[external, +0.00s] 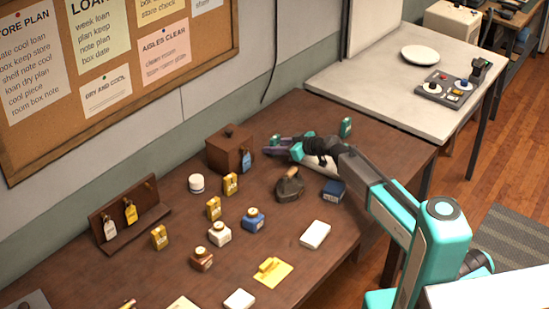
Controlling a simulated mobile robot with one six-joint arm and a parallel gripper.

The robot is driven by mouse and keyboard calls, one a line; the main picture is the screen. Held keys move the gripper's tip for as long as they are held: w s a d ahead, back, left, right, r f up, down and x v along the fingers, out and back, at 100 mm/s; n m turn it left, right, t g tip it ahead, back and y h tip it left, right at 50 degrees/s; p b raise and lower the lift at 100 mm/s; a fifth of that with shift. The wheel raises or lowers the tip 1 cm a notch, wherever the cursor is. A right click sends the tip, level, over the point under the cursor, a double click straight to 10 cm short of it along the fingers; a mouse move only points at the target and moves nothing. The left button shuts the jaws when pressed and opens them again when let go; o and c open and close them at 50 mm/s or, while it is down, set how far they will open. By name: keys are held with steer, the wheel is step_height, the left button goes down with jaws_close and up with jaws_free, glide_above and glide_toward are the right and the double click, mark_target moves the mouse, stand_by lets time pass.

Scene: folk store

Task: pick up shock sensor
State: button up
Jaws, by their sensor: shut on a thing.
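My gripper (271,149) is at the back of the brown table, just right of the brown wooden box. It is shut on a small green thing (276,140), whose upper part shows at the fingertips. The fingers hide the rest, and I cannot tell whether it touches the table. I cannot read a label on it, so the picture does not confirm that it is the shock sensor. A similar small green item (346,127) stands upright farther right, behind my arm, apart from the gripper.
The wooden box (229,149) with a tagged item (230,184) stands left of my gripper. A dark iron (289,186) and a dark blue box (333,191) are in front. Several jars and tagged items fill the left side. A white table (385,70) adjoins at right.

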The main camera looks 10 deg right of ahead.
mark_target(275, 137)
steer(key=shift+r, duration=0.2)
steer(key=shift+r+b, duration=0.85)
steer(key=shift+r, duration=4)
steer(key=s+d+r+m+t+h, duration=0.1)
steer(key=d+r+m+h, duration=0.1)
steer(key=d, duration=1.1)
steer(key=s+d+r+m+t+h, duration=0.1)
steer(key=d+m+h, duration=0.3)
steer(key=d, duration=0.9)
steer(key=s+d+r+m+t+h, duration=0.1)
steer(key=d+r+m+t+h, duration=0.2)
steer(key=d, duration=1)
steer(key=shift+r+m+h, duration=0.15)
steer(key=shift+m+h, duration=0.45)
steer(key=shift+h, duration=0.1)
steer(key=shift+s, duration=0.1)
